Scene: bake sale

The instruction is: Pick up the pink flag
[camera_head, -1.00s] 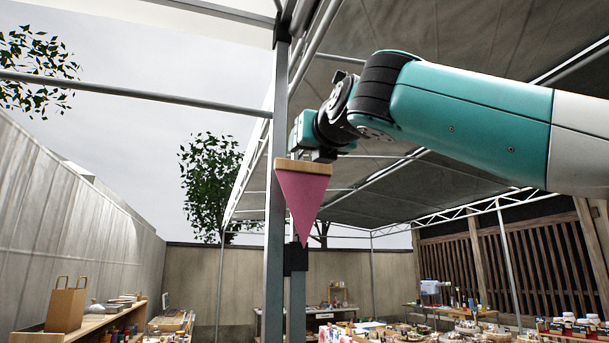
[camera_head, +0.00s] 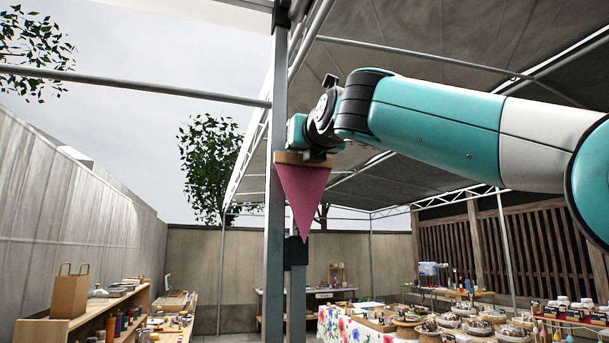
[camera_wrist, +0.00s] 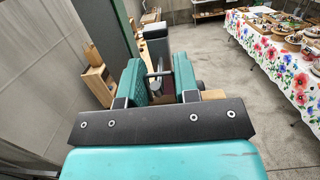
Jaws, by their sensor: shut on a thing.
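The pink flag (camera_head: 304,195) is a pink triangle hanging point-down from a short wooden bar in the head view. My gripper (camera_head: 317,157) is at the top of this bar, shut on it, and holds the flag up in the air in front of the grey metal post. In the wrist view, my gripper (camera_wrist: 160,88) points away from the camera, with a strip of the wooden bar showing at its right side. Most of the flag is hidden there by the gripper's own body.
A grey post (camera_head: 276,210) stands close behind the flag. A flowered tablecloth table (camera_head: 345,328) with baked goods stands at right. Wooden shelves with a paper bag (camera_head: 69,294) stand at left. The wrist view shows clear grey floor (camera_wrist: 225,75) between them.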

